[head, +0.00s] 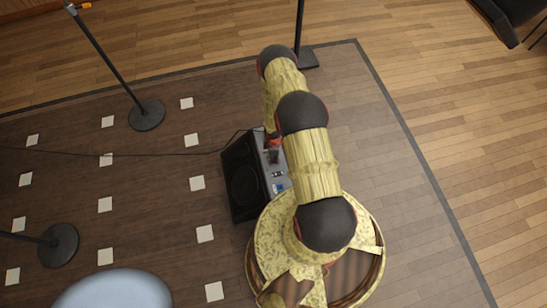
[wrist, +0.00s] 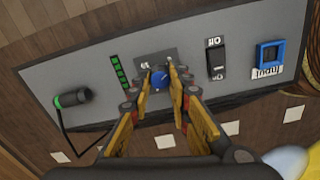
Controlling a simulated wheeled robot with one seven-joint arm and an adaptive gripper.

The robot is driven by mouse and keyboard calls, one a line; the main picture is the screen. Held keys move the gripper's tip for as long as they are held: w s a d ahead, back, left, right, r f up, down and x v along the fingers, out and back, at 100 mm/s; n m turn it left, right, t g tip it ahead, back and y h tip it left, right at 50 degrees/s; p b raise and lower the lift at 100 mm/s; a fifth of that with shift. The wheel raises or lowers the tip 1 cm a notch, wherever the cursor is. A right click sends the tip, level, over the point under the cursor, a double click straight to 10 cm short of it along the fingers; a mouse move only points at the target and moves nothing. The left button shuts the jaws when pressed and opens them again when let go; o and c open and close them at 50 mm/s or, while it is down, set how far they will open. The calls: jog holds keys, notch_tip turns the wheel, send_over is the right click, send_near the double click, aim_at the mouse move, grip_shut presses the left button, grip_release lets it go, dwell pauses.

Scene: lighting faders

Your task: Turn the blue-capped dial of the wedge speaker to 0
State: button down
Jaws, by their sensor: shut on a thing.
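The wedge speaker (head: 243,180) lies on the dark stage floor, with its black grille to the left and its grey control panel to the right. In the wrist view the grey panel (wrist: 85,53) fills the upper part. The blue-capped dial (wrist: 160,76) sits on a dark plate near the panel's middle. My gripper (wrist: 160,79) is shut on the dial, with one finger on each side of it. A number by the dial is too small to read surely. In the head view my arm hides the dial and most of my gripper.
Left of the dial are a column of green lights (wrist: 119,72) and a plugged cable connector (wrist: 73,98). To its right are a black rocker switch (wrist: 216,59) and a blue-framed socket (wrist: 269,56). Stands with round bases (head: 146,115) are on the floor.

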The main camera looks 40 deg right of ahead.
jog(key=shift+n, duration=1.1)
jog(key=c, duration=1.6)
grip_release()
jog(key=shift+c, duration=0.2)
notch_tip(320, 180, up, 12)
